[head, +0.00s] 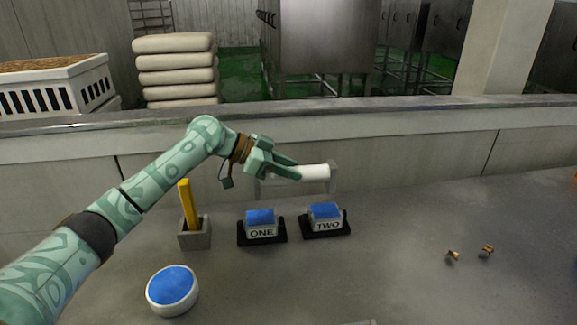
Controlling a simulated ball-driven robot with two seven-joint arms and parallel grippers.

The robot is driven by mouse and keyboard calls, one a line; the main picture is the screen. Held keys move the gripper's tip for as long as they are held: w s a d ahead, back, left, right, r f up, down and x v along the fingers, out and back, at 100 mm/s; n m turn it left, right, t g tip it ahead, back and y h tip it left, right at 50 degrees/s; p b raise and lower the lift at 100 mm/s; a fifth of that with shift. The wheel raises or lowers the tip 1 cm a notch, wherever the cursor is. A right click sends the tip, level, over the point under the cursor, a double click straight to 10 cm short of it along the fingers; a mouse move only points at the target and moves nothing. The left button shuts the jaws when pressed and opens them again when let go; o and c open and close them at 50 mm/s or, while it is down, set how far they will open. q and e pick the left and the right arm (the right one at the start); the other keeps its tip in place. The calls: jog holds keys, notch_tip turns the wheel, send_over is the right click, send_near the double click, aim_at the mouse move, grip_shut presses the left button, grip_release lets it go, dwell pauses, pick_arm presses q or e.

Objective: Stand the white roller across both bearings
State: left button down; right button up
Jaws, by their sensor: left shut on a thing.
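The white roller (315,172) lies roughly level, held above the grey counter. My left gripper (296,173) is shut on its left part, which the fingers partly hide. One pale grey bearing (334,178) stands upright at the roller's right end. What looks like the other bearing (258,189) shows below my left gripper, partly hidden by it. I cannot tell whether the roller touches either bearing. My right gripper is not in view.
Two blue-topped blocks marked ONE (261,232) and TWO (326,225) stand in front of the bearings. A grey holder (194,234) with a yellow bar and a round blue-topped white disc (172,290) are at left. Small brass pieces (488,250) lie at right. The front middle is clear.

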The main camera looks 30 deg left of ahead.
pick_arm(q)
jog(key=shift+r, duration=0.1)
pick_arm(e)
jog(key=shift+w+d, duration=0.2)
pick_arm(q)
notch_tip(320, 180, down, 7)
jog(key=b, duration=0.2)
jog(key=shift+b, duration=0.3)
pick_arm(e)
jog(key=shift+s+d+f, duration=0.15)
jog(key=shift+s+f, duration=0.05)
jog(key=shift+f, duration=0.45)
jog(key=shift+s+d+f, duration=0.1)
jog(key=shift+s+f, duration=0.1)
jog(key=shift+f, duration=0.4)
pick_arm(q)
jog(key=shift+r, duration=0.15)
jog(key=c, duration=0.9)
grip_release()
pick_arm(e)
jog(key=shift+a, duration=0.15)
pick_arm(q)
jog(key=shift+s+a, duration=0.1)
